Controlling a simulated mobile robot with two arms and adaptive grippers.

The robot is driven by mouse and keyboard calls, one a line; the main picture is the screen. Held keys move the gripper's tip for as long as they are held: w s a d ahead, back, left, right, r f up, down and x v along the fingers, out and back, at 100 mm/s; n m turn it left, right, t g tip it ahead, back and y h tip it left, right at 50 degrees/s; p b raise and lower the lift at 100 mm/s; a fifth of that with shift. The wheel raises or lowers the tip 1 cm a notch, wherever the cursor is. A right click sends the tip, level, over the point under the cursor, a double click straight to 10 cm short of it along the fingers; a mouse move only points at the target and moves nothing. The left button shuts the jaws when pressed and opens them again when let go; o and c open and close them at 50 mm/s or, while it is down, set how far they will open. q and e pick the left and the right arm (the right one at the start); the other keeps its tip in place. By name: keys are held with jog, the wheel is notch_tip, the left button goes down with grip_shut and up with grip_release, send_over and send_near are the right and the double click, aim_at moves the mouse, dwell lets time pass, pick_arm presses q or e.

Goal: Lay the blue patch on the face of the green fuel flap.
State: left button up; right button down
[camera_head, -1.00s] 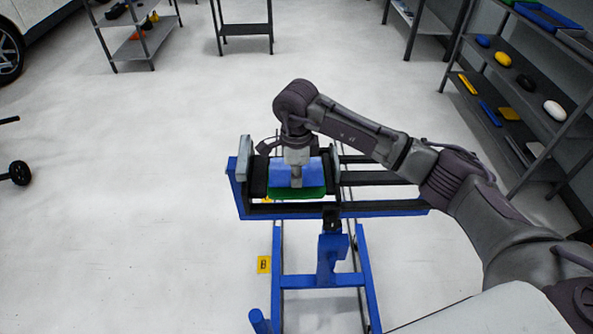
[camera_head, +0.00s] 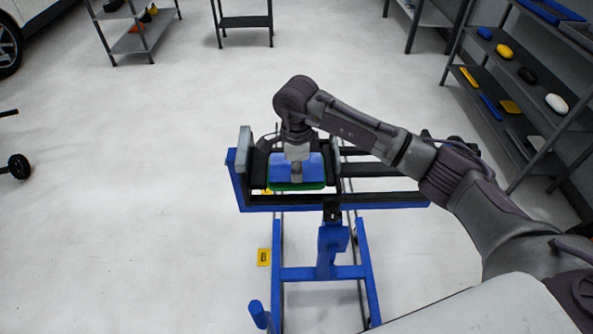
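The green fuel flap (camera_head: 298,186) sits on the blue stand, between the grey clamp jaws. Only its front edge shows. The blue patch (camera_head: 315,172) is over the flap and covers most of its face; I cannot tell whether it lies flat against it. My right gripper (camera_head: 296,176) points down at the middle of the patch, with its tip at or on the patch. Whether its fingers are open or shut on the patch is too small to tell. My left gripper is out of view.
The blue work stand (camera_head: 375,201) has dark rails running right of the flap. A yellow tag (camera_head: 264,257) lies by its leg. A shelf (camera_head: 520,100) with coloured items stands at right. A car (camera_head: 10,45) and a small shelf (camera_head: 146,42) are at the back left.

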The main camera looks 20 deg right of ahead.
jog(key=shift+f+b, duration=0.55)
jog(key=shift+b, duration=0.05)
dwell(1.1)
dwell(0.4)
jog(key=c, duration=1.2)
grip_release()
jog(key=shift+c, duration=0.2)
notch_tip(320, 180, up, 12)
